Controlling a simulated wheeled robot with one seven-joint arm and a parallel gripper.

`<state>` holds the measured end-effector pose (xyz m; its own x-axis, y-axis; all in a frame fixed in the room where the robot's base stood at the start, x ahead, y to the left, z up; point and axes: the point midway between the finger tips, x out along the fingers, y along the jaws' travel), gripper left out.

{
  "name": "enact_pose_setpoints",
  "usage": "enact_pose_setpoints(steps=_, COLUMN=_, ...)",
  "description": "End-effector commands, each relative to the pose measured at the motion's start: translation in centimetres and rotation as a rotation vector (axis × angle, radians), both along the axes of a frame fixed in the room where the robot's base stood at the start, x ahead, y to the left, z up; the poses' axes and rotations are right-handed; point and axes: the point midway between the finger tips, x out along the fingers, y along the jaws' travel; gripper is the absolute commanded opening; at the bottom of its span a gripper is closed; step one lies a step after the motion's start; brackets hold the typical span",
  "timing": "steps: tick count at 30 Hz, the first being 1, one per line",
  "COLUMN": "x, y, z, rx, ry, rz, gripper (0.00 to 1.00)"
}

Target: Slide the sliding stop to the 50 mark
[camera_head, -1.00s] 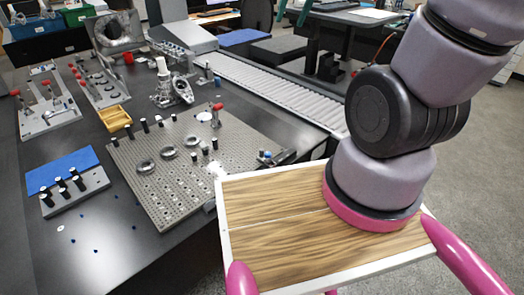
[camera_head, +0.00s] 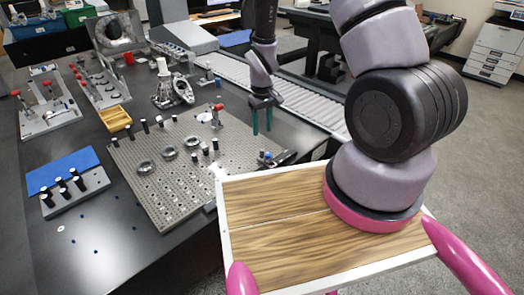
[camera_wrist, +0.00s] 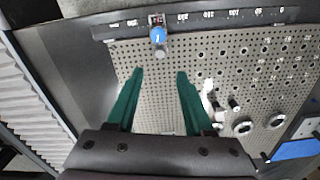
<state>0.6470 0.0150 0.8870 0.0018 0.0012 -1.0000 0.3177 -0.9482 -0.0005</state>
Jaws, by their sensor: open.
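The sliding stop, with a blue knob (camera_wrist: 158,36), sits on a dark rail (camera_wrist: 225,19) in the wrist view. The rail's numbers look upside down, with 0 near the right end and larger values leftward; the stop is well left of the 50. In the head view the stop (camera_head: 265,155) is at the right edge of the perforated plate. My gripper (camera_head: 262,122) is open and empty above the plate's far right corner. In the wrist view its green fingers (camera_wrist: 160,73) are apart and point toward the stop, not touching it as far as I can see.
The perforated plate (camera_head: 180,195) carries black pins, metal rings and a red-topped clamp (camera_head: 217,110). A roller conveyor (camera_head: 310,100) runs behind. A blue mat (camera_head: 62,168) and a pin block (camera_head: 75,192) lie to the left.

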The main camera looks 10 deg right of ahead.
Motion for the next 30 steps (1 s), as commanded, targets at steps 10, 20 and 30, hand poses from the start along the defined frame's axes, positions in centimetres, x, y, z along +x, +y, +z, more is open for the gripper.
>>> enact_pose_setpoints(steps=10, x=-0.2, y=0.0, z=-5.0, rx=-0.002, ry=0.007, rz=0.003, gripper=0.52)
enact_pose_setpoints(steps=20, x=-0.1, y=0.0, z=-10.1, rx=-0.001, ry=0.004, rz=0.003, gripper=0.52)
enact_pose_setpoints(steps=30, x=-0.1, y=0.0, z=-11.0, rx=-0.001, ry=0.002, rz=0.002, gripper=0.52)
